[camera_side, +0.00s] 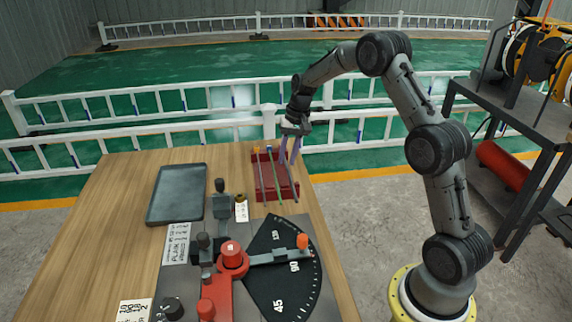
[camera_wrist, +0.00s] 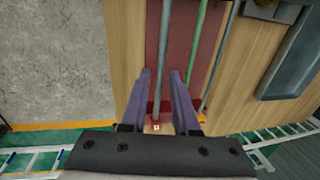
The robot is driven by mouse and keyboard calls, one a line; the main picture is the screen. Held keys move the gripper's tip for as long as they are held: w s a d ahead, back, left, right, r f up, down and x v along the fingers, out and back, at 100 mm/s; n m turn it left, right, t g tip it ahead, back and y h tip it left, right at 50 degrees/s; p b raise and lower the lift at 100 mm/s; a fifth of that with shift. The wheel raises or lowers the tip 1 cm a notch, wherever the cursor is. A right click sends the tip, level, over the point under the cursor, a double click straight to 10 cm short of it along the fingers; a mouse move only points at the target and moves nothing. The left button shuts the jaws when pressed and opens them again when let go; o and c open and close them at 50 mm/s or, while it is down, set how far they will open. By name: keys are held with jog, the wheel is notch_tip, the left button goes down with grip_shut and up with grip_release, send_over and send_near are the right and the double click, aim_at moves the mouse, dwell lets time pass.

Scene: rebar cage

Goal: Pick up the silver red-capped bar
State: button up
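A red rack (camera_side: 262,180) near the table's far right edge holds several thin bars lying lengthwise; it also shows in the wrist view (camera_wrist: 180,25). A silver bar (camera_wrist: 163,40) runs between my gripper's fingers. A small red spot with a white mark shows near its lower end, but I cannot tell whether it is the bar's cap. A green bar (camera_wrist: 195,45) and another grey bar (camera_wrist: 221,60) lie to its right. My gripper (camera_wrist: 161,72) is open, its purple fingers either side of the silver bar with gaps. In the side view my gripper (camera_side: 290,160) points down at the rack's right side.
A dark tray (camera_side: 177,195) lies left of the rack. A bending tool with a black angle dial (camera_side: 284,270) and red knobs stands at the table's front. The wooden tabletop (camera_side: 110,220) is bare at left. White railings (camera_side: 200,130) stand behind the table.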

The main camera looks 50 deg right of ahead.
grip_shut()
dwell(1.1)
